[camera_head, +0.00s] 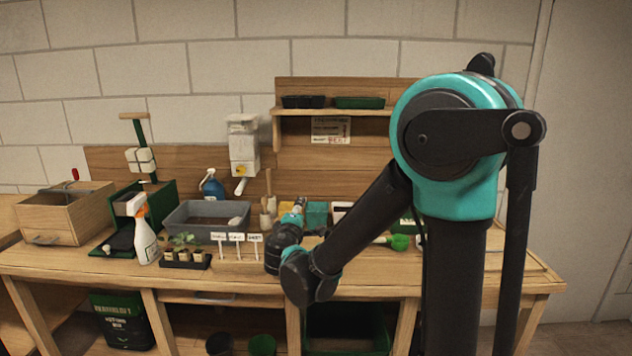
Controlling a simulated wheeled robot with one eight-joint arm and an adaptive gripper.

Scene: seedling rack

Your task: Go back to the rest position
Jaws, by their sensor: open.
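My arm stands in the right half of the head view and reaches down and left over the wooden workbench (380,285). Its far end, with my gripper (299,203), points away from me over the middle of the bench. The gripper is small and partly hidden by my wrist. It is open, and I see nothing held in it. A seedling tray (186,262) with several small plants stands on the bench to the left of my wrist. White labels (237,238) stand just left of my wrist.
A grey tub (178,217), a white spray bottle (145,240) and a blue bottle (212,187) stand left of my gripper. A wooden crate (62,218) is at the far left. A shelf (290,112) holds trays at the back. A green scoop (399,242) lies right of my forearm.

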